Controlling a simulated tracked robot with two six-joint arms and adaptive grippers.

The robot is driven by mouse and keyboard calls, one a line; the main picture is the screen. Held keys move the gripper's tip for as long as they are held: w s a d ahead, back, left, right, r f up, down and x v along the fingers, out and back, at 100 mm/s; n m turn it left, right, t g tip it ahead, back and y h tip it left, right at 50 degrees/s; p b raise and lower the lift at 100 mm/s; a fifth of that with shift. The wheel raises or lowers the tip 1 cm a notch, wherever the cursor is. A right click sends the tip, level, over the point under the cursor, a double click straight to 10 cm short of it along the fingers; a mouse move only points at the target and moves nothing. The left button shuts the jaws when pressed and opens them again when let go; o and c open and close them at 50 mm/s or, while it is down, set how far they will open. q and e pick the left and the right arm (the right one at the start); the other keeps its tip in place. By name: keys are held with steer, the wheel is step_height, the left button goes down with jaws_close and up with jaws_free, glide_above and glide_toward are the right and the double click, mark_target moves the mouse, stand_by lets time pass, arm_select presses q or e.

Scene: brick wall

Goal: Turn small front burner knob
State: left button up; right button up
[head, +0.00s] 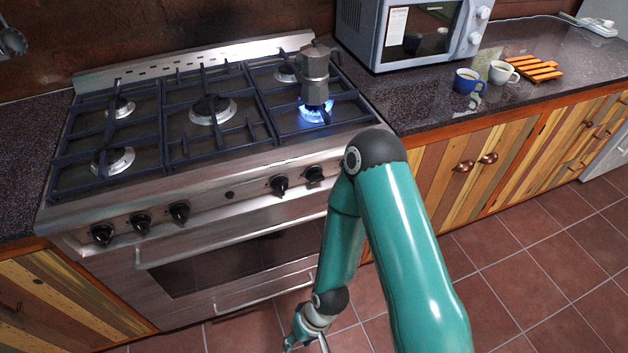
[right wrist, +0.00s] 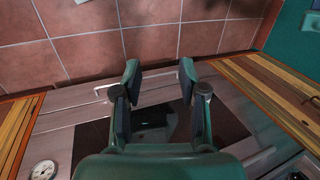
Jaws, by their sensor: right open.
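The stove (head: 190,165) has several black knobs along its front panel. Three knobs are on the left side: (head: 102,233) the outer knob, the middle knob (head: 140,222) and the inner knob (head: 180,212). Two more, a knob (head: 280,184) and the far-right knob (head: 314,174), are near my right arm. I cannot tell which serves the small front burner. A blue flame (head: 316,112) burns at the front right, under a moka pot (head: 314,75). My right gripper (head: 307,344) hangs low before the oven, away from the knobs. In the right wrist view it (right wrist: 159,68) is open and empty. My left gripper is out of view.
Oven handles (head: 210,240) stick out below the knobs. A microwave (head: 410,32), a blue cup (head: 467,80), a white cup (head: 502,72) and a wooden rack (head: 534,67) stand on the right counter. The tiled floor (head: 530,260) is clear.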

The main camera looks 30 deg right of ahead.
steer(key=o, duration=0.4)
steer(key=shift+w, duration=0.15)
steer(key=shift+o, duration=0.7)
steer(key=w+d+f+t+h+b, duration=0.1)
steer(key=w+d+t+b, duration=0.2)
steer(key=w+d+b, duration=0.2)
steer(key=w+b, duration=0.3)
steer(key=b, duration=0.1)
steer(key=shift+w+f+t, duration=0.15)
steer(key=shift+w+t, duration=0.1)
steer(key=shift+t, duration=0.15)
steer(key=t+h+b, duration=0.7)
steer(key=t+b, duration=0.6)
steer(key=b, duration=1)
glide_toward(318, 180)
steer(key=shift+m, duration=0.3)
steer(key=x, duration=0.3)
steer(key=b+x, duration=0.1)
steer(key=x, duration=0.6)
steer(key=shift+f, duration=0.25)
